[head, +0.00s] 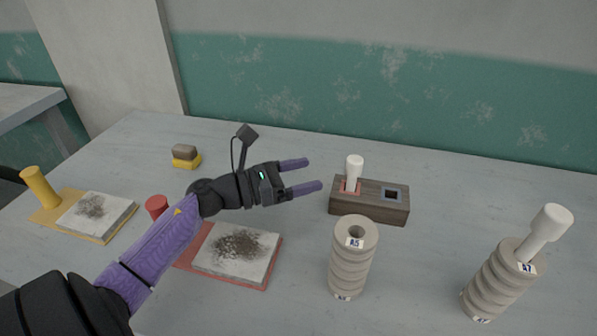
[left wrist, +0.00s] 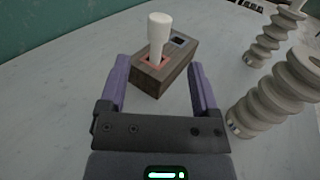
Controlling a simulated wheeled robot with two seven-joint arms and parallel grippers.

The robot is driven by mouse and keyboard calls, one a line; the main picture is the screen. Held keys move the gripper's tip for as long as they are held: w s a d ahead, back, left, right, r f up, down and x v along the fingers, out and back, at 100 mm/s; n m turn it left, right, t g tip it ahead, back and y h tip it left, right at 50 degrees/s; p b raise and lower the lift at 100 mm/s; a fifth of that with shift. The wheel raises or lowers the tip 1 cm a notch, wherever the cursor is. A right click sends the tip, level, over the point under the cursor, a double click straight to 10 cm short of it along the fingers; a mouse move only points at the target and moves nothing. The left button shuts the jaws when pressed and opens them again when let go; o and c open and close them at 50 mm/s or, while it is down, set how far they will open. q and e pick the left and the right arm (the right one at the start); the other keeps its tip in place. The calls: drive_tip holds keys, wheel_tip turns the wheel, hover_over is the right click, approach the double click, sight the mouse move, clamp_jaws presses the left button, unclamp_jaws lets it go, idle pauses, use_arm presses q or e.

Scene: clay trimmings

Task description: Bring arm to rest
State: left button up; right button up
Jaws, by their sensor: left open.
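My left gripper (head: 307,176) is open and empty above the table, with its purple fingers spread and pointing right. In the left wrist view its fingers (left wrist: 158,82) frame a wooden block with a white peg. The left arm reaches over the red-based slab from the lower left. My right gripper is in neither view.
The wooden block (head: 370,209) holds a white peg (head: 354,172) in its red-rimmed hole; its blue-rimmed hole is empty. Ribbed columns A5 (head: 350,262) and A7 (head: 497,285) stand right; A7 holds a white peg (head: 546,232). Slabs (head: 238,250) (head: 95,215) lie left. The right rear table is clear.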

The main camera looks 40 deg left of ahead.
use_arm(q)
drive_tip(key=shift+s+a, duration=0.3)
drive_tip(key=shift+s, duration=0.2)
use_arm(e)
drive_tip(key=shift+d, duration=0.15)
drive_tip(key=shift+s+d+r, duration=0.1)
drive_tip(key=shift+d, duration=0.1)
